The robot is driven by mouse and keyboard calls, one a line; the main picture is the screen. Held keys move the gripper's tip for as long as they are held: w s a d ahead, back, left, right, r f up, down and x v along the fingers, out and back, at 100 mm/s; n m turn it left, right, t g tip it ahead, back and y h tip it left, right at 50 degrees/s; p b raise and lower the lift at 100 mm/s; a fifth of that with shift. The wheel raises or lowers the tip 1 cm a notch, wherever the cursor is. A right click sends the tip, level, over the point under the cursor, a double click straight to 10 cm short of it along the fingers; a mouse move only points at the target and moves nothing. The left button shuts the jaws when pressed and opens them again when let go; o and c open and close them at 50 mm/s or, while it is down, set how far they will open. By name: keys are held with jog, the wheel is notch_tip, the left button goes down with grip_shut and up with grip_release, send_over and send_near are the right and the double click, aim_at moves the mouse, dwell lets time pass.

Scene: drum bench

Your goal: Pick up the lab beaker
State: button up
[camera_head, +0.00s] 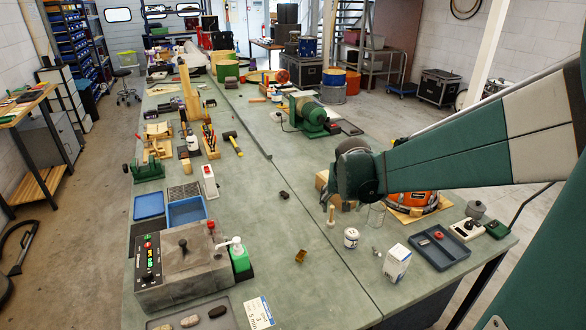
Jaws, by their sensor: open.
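A clear glass vessel (376,216), which looks like the lab beaker, stands upright on the green bench (300,215), right of the middle. Its upper part is close to the underside of my green and white arm in the picture, and its outline is faint. My arm reaches in from the right and ends in a dark green rounded joint above and left of the vessel. I see nothing held.

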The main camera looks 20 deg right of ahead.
jog(key=w+d+f+m+g+p, duration=0.1)
jog(key=w+d+f+m+p, duration=0.2)
jog(key=d, duration=0.7)
send_near(376, 215)
jog(key=w+d+f, duration=0.1)
jog(key=w+f, duration=0.3)
jog(key=shift+s+d+f+m+g+h+p, duration=0.2)
jog(key=shift+d+f+m+g+h+p, duration=0.1)
jog(key=shift+d+f+m+g+h, duration=0.2)
jog(key=shift+x, duration=1.25)
jog(key=shift+d+f, duration=0.1)
jog(key=shift+b+x, duration=0.4)
jog(key=shift+x, duration=2.05)
jog(key=shift+d, duration=0.1)
jog(key=c, duration=1)
